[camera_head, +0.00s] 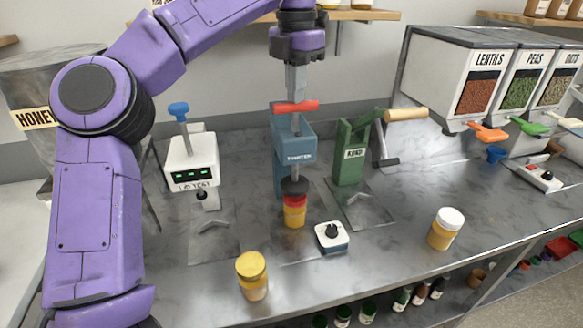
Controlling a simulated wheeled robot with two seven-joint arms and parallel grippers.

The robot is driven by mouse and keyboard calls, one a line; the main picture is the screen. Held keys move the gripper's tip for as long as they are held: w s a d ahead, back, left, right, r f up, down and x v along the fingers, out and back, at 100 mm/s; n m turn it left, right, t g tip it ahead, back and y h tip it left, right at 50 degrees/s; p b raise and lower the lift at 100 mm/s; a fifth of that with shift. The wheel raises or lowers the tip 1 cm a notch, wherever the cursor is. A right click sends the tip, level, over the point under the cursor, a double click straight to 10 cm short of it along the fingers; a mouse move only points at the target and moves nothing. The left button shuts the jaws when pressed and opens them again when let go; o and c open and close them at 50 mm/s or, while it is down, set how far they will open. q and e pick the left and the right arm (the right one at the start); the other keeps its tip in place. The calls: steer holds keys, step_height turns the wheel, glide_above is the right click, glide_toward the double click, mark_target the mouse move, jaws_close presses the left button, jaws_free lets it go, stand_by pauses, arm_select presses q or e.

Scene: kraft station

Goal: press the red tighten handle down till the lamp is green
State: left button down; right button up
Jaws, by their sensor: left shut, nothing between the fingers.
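The red handle (296,107) lies crosswise on top of the blue tighten station (300,155). My left gripper (297,97) points straight down with its fingers shut and empty, its tips at the middle of the handle. They look to be touching it, but I cannot be certain. A dark press head (294,186) sits below the station's arm, on or just above a red-topped yellow jar (294,215) that stands upright. I cannot make out a lit lamp on the station. My right gripper is not in view.
A white device with green lights (193,174) stands left, a green crank station (352,150) right. A small knob box (332,238), a yellow-lidded jar (252,277) and a white-lidded jar (446,230) stand in front. Bins with scoops (480,85) fill the back right.

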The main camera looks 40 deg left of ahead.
arm_select(q)
steer(key=shift+f, duration=0.3)
steer(key=shift+s+f+b, duration=0.2)
steer(key=shift+f+b, duration=0.4)
steer(key=shift+s+f+b, duration=0.15)
steer(key=shift+f+b, duration=0.4)
step_height(320, 180, up, 12)
steer(key=p, duration=1.3)
steer(key=shift+r, duration=0.15)
